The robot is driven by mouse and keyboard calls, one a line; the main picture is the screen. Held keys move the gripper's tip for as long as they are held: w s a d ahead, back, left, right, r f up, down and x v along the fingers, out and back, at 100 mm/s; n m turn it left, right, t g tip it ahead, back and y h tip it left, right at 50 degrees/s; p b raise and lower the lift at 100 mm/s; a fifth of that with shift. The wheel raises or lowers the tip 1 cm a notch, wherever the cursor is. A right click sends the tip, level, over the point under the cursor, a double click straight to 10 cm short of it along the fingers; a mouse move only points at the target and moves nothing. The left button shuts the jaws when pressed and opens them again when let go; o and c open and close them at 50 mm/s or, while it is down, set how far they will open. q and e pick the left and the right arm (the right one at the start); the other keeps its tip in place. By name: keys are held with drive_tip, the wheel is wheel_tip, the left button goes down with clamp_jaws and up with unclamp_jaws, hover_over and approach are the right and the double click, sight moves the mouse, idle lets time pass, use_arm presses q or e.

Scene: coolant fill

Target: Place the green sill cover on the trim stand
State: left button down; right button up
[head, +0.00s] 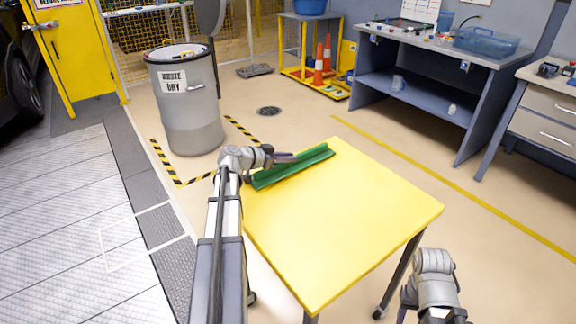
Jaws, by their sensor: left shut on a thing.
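The green sill cover (312,160) is a long, narrow, channel-shaped strip. It lies along the far left edge of the yellow-topped trim stand (340,220), tilted up to the right in the picture. My left gripper (287,157) reaches in from the left and is shut on the cover near its middle. I cannot tell whether the cover touches the top or is held just above it. My right arm's wrist (436,262) is at the lower right, beside the stand's right side; its fingertips cannot be made out.
The rest of the yellow top is bare. A grey waste drum (190,105) stands behind left, inside black-and-yellow floor tape. A blue-grey workbench (425,85) and a yellow cart (315,75) with orange cones stand at the back. Open floor lies between.

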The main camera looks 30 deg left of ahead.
use_arm(q)
drive_tip(key=shift+f, duration=0.3)
use_arm(e)
drive_tip(key=shift+f, duration=0.3)
use_arm(q)
drive_tip(key=shift+f, duration=0.2)
drive_tip(key=c, duration=0.8)
unclamp_jaws()
drive_tip(key=shift+s+a+r, duration=0.1)
drive_tip(key=shift+s+r, duration=0.15)
drive_tip(key=shift+r, duration=0.15)
drive_tip(key=p+v, duration=0.4)
drive_tip(key=v, duration=0.6)
drive_tip(key=shift+s+a+r, duration=0.1)
drive_tip(key=shift+s+a+r+p, duration=0.1)
drive_tip(key=shift+s+a+p, duration=0.2)
drive_tip(key=shift+s, duration=0.2)
use_arm(e)
drive_tip(key=shift+r, duration=2.3)
use_arm(q)
drive_tip(key=shift+d, duration=0.1)
